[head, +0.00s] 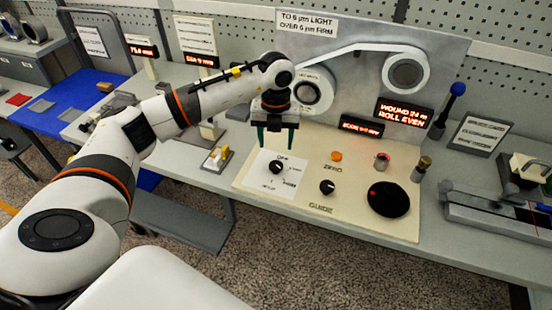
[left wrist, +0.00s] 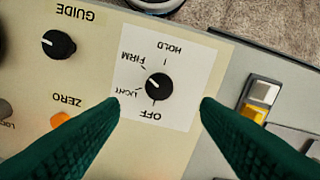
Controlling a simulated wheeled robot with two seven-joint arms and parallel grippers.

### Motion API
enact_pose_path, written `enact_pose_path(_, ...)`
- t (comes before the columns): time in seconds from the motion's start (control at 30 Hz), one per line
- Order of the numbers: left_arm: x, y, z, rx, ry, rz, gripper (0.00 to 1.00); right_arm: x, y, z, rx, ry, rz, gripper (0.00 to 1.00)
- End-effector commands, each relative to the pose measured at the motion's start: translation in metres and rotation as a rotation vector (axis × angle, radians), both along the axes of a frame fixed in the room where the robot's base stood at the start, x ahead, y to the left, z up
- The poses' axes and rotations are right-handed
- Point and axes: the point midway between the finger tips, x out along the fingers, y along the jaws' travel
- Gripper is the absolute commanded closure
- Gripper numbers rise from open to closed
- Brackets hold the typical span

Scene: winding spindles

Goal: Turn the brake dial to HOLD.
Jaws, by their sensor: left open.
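The brake dial (head: 276,167) is a black round knob on a white label card (head: 262,183) at the left of the cream panel. In the left wrist view the brake dial (left wrist: 158,87) is upside down, ringed by OFF, LIGHT, FIRM and HOLD. Its pale mark points up-left, on the LIGHT and FIRM side; I cannot tell which exactly. HOLD is at the top of that view. My left gripper (head: 277,143) is open above the dial, its green fingers (left wrist: 160,104) on either side and apart from it. My right gripper is not in view.
The GUIDE knob (head: 327,187), orange ZERO button (head: 336,156) and black disc (head: 388,199) share the panel (head: 300,218). A yellow-and-white switch block (head: 217,158) stands to the left. An upright grey board with a roll (head: 405,73) rises behind.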

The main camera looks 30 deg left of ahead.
Motion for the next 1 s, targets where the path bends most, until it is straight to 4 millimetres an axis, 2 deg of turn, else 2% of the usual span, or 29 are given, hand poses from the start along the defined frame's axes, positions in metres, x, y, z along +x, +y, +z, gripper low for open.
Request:
enact_pose_path(0.2,-0.001,-0.001,-0.044,-0.002,0.005,-0.001,0.43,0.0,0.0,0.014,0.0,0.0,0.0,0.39)
enact_pose_path(0.4,-0.001,-0.001,-0.072,-0.003,0.002,-0.002,0.43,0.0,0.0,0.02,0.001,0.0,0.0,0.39)
enact_pose_path(0.57,0.0,-0.001,-0.082,-0.003,-0.001,-0.003,0.43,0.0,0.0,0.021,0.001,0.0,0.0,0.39)
enact_pose_path(0.83,0.0,-0.001,-0.083,-0.003,-0.001,-0.003,0.43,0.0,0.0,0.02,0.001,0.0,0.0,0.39)
enact_pose_path(1.0,0.0,-0.001,-0.083,-0.003,-0.001,-0.003,0.7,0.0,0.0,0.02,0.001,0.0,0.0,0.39)
